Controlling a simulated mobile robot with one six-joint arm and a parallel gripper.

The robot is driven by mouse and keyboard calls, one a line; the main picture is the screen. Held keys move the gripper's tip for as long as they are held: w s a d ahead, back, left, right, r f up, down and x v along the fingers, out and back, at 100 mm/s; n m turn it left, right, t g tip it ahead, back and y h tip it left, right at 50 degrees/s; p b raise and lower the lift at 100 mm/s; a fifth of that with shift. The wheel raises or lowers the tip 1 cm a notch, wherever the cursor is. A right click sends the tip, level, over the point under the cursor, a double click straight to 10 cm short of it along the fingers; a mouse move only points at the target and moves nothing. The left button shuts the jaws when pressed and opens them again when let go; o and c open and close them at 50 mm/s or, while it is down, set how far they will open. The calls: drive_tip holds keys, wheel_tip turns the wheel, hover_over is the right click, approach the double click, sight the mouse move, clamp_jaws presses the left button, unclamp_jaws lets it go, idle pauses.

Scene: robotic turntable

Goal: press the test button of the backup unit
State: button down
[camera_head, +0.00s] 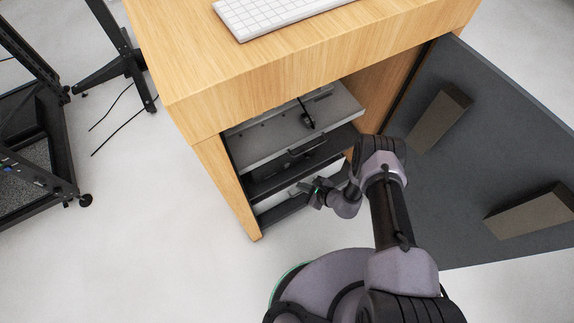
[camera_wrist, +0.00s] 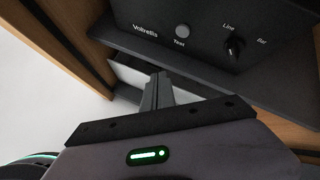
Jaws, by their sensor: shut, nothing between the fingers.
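The backup unit (camera_wrist: 205,55) is a black box on a dark shelf inside the wooden cabinet, its front marked "Voltrellis". Its round grey test button (camera_wrist: 183,31) shows in the wrist view with "Test" printed under it. A black knob (camera_wrist: 235,46) marked "Line" and "Bat" sits to its right. My gripper (camera_wrist: 158,77) is shut and empty. In the wrist view its fingertips appear below the button and apart from it, in front of the shelf edge. In the head view my gripper (camera_head: 311,192) is at the cabinet's open front, and the button cannot be made out.
The wooden cabinet (camera_head: 300,60) has a white keyboard (camera_head: 270,12) on top. Its dark door (camera_head: 470,130) stands open on the right, with two brown blocks on it. A grey shelf (camera_head: 290,130) is above the unit.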

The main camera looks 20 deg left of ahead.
sight(287, 164)
drive_tip(key=w+a+b, duration=0.3)
drive_tip(key=w+a, duration=0.1)
drive_tip(key=a, duration=0.1)
drive_tip(key=shift+w+a, duration=0.15)
drive_tip(key=shift+w, duration=0.1)
drive_tip(key=shift+w+a, duration=0.1)
idle(1.8)
drive_tip(key=shift+w+a+b, duration=0.2)
drive_tip(key=shift+b, duration=0.1)
drive_tip(key=shift+w+a, duration=0.25)
drive_tip(key=shift+a, duration=0.05)
idle(0.6)
idle(0.3)
drive_tip(key=shift+s+d+p, duration=0.45)
drive_tip(key=shift+s+d, duration=0.1)
drive_tip(key=shift+d, duration=0.1)
